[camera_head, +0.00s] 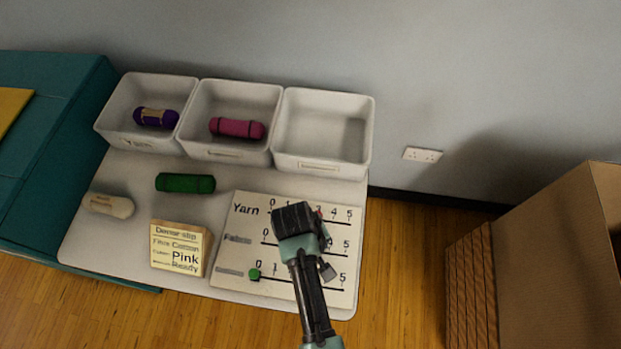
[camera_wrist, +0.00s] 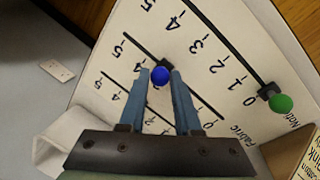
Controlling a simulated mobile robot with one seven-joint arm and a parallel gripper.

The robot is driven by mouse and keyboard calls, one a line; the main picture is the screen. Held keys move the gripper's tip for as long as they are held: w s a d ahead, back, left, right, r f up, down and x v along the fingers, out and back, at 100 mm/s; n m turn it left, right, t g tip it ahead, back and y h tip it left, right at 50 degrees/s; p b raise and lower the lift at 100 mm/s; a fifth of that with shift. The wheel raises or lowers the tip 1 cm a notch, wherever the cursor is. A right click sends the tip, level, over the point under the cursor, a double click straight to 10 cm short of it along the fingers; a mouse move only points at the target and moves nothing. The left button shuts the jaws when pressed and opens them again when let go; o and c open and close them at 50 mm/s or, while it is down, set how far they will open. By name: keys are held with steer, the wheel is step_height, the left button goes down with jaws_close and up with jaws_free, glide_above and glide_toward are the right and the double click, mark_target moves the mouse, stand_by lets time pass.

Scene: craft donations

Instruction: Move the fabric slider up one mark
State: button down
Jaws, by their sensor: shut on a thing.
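The slider board (camera_head: 232,290) lies on the table with rows for yarn, fabric and a third. The fabric slider's blue knob (camera_wrist: 160,76) sits between my gripper's (camera_wrist: 161,73) two fingertips, which are shut on it. It stands partway along the fabric line, seemingly around the 3 mark; the fingers hide nearby numerals. In the head view my gripper (camera_head: 297,222) covers the blue knob. The third row's green knob (camera_head: 254,274) is near its low end and also shows in the wrist view (camera_wrist: 281,104). A bit of red (camera_head: 319,212) shows on the yarn row.
White bins (camera_head: 321,166) line the table's back; the right one is empty. A cardboard box (camera_head: 545,260) stands at the right.

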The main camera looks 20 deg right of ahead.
steer(key=shift+s+d+p, duration=0.15)
steer(key=shift+s+d, duration=0.25)
steer(key=shift+d, duration=0.2)
steer(key=shift+s+d+p, duration=0.15)
steer(key=shift+s+d, duration=0.25)
steer(key=shift+d, duration=0.2)
steer(key=c, duration=0.6)
jaws_free()
steer(key=shift+c, duration=0.2)
step_height(320, 180, up, 13)
steer(key=a, duration=0.2)
steer(key=shift+a, duration=0.3)
steer(key=shift+f, duration=0.1)
